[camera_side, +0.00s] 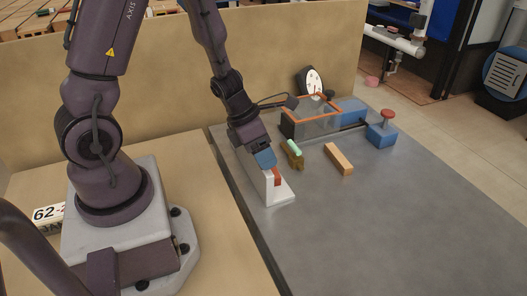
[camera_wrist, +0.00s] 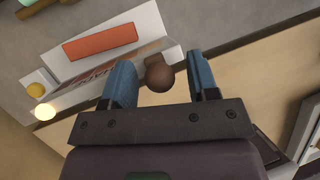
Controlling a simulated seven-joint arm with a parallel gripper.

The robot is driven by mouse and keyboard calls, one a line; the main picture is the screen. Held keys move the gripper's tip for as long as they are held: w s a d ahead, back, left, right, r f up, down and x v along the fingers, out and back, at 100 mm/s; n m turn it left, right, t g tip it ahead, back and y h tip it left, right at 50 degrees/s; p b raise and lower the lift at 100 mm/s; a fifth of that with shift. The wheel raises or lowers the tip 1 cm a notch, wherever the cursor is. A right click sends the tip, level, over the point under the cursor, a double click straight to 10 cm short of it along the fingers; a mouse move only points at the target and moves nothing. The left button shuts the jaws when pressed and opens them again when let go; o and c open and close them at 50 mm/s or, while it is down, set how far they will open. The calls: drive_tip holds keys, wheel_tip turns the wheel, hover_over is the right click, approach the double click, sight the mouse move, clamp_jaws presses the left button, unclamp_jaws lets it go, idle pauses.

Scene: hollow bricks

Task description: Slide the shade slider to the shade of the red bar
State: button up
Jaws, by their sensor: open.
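A white stand (camera_side: 279,193) on the grey table carries the red bar (camera_side: 277,178). In the wrist view the red bar (camera_wrist: 100,41) lies on the stand's pale upper face, and a narrow strip with dark markings runs below it. A round brown knob (camera_wrist: 160,77), apparently the shade slider, sits at the right end of that strip. My gripper (camera_side: 265,160) is at the top of the stand in the side view. In the wrist view my gripper (camera_wrist: 160,70) is open, its blue fingers on either side of the knob, with a visible gap at the right finger.
A yellow knob (camera_wrist: 36,90) and a glowing spot (camera_wrist: 45,111) show left of the strip. Beyond the stand are a green cylinder (camera_side: 294,148) on a brownish holder, a wooden block (camera_side: 339,158), an orange-rimmed box (camera_side: 312,125) and a blue box with a red button (camera_side: 387,115). The table's front right is clear.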

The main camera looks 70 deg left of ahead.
clamp_jaws()
drive_tip(key=a, duration=1.1)
drive_tip(key=shift+a, duration=0.2)
unclamp_jaws()
drive_tip(key=shift+r, duration=0.1)
drive_tip(key=v, duration=1.2)
drive_tip(key=shift+s+r, duration=0.15)
drive_tip(key=shift+r, duration=0.2)
